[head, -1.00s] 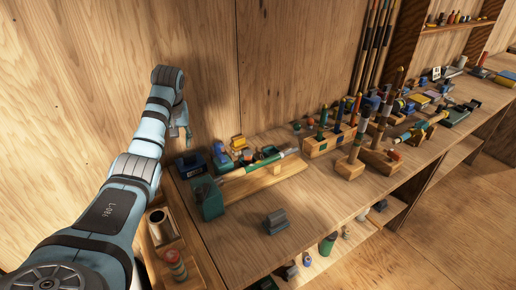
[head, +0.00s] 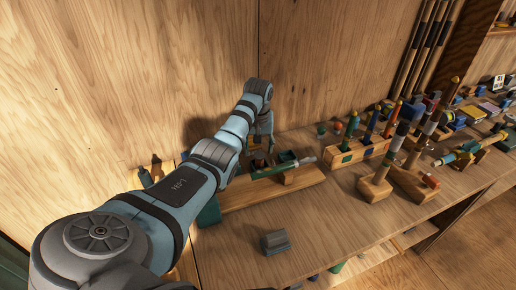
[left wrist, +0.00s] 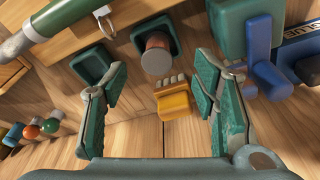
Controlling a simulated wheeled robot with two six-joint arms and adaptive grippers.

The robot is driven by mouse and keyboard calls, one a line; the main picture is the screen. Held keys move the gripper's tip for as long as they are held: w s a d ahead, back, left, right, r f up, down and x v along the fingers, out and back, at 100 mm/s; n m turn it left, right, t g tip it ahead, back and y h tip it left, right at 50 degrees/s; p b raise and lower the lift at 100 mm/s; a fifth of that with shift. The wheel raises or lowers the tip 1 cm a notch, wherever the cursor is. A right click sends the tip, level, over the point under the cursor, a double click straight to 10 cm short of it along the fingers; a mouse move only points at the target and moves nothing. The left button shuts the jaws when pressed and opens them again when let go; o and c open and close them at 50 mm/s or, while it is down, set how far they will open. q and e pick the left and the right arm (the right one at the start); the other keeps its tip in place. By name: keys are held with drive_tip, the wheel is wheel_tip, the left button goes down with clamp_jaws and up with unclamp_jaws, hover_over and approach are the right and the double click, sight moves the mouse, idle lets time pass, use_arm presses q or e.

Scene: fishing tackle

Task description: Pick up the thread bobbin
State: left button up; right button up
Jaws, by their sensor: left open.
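The thread bobbin (left wrist: 157,58), a reddish-brown spool with a grey flange, stands in a small green square tray in the left wrist view. It looks like the small orange-brown thing (head: 258,163) in the head view, partly hidden near my gripper. My left gripper (left wrist: 160,80) is open, its two green-padded fingers on either side of the bobbin's line, with nothing between them. In the head view my left gripper (head: 264,143) hangs just above the green trays by the back wall. I cannot tell if it touches anything. My right gripper is not in view.
A yellow piece with silver pegs (left wrist: 173,102) lies close to the bobbin. Blue and green blocks (left wrist: 262,60) stand at right. A green-handled rod (head: 292,166) lies in front on a wooden rest. A grey block (head: 275,242) sits on bare bench.

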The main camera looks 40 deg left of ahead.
sight(259, 155)
use_arm(q)
drive_tip(key=f, duration=0.2)
drive_tip(key=w+f+b, duration=0.1)
drive_tip(key=f, duration=0.3)
drive_tip(key=shift+w+a+b, duration=0.3)
drive_tip(key=shift+w, duration=0.1)
drive_tip(key=shift+s+r, duration=0.2)
drive_tip(key=shift+s, duration=0.05)
drive_tip(key=shift+c, duration=0.3)
drive_tip(key=shift+s, duration=0.1)
drive_tip(key=c, duration=1.2)
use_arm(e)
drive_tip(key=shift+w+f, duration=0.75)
use_arm(q)
drive_tip(key=shift+r, duration=0.15)
